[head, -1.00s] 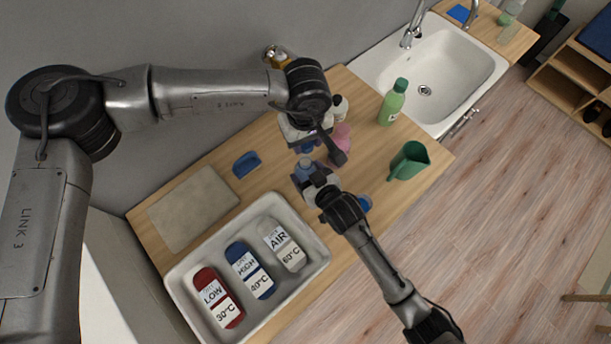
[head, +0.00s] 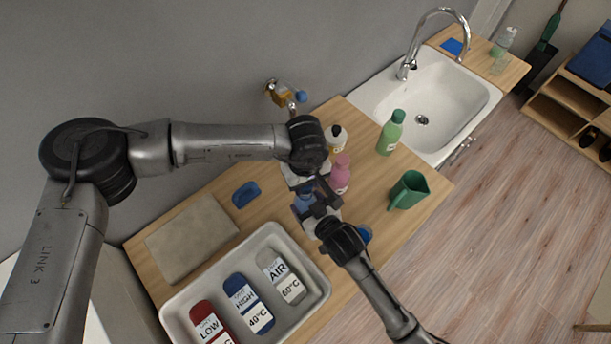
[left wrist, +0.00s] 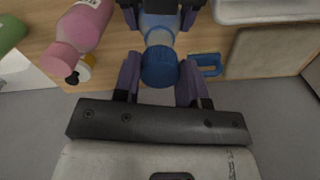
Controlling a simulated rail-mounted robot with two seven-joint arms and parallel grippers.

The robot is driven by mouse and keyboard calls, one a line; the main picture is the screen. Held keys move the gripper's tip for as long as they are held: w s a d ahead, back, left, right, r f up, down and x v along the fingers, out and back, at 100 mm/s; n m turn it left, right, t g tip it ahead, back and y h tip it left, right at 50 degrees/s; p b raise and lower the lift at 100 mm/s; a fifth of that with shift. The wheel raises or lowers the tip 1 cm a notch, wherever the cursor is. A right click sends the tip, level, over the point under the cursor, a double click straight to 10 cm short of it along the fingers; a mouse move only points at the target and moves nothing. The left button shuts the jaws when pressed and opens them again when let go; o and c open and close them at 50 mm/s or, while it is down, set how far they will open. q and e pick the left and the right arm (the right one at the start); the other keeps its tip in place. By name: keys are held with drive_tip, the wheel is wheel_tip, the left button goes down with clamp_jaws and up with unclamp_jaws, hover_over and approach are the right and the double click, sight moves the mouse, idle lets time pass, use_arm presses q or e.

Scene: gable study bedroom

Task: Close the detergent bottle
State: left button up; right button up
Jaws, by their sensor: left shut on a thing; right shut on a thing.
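The detergent bottle (left wrist: 160,24) is clear bluish with a blue cap (left wrist: 160,66) at its top, in the left wrist view. In the head view its blue part (head: 303,204) shows small between my grippers. My left gripper (left wrist: 158,82) is shut on the cap, one finger on each side. My right gripper (head: 318,207) is shut on the bottle body; its dark fingers also show at the top of the left wrist view. Cap and bottle are in line, but I cannot tell whether the cap is fully seated.
A blue object (head: 246,194) and a beige board (head: 190,238) lie left.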

use_arm(q)
drive_tip(key=shift+f, duration=0.1)
idle(0.5)
drive_tip(key=shift+f, duration=0.75)
drive_tip(key=shift+f, duration=0.55)
use_arm(e)
clamp_jaws()
use_arm(q)
drive_tip(key=m, duration=0.6)
drive_tip(key=shift+m, duration=0.4)
drive_tip(key=o, duration=0.9)
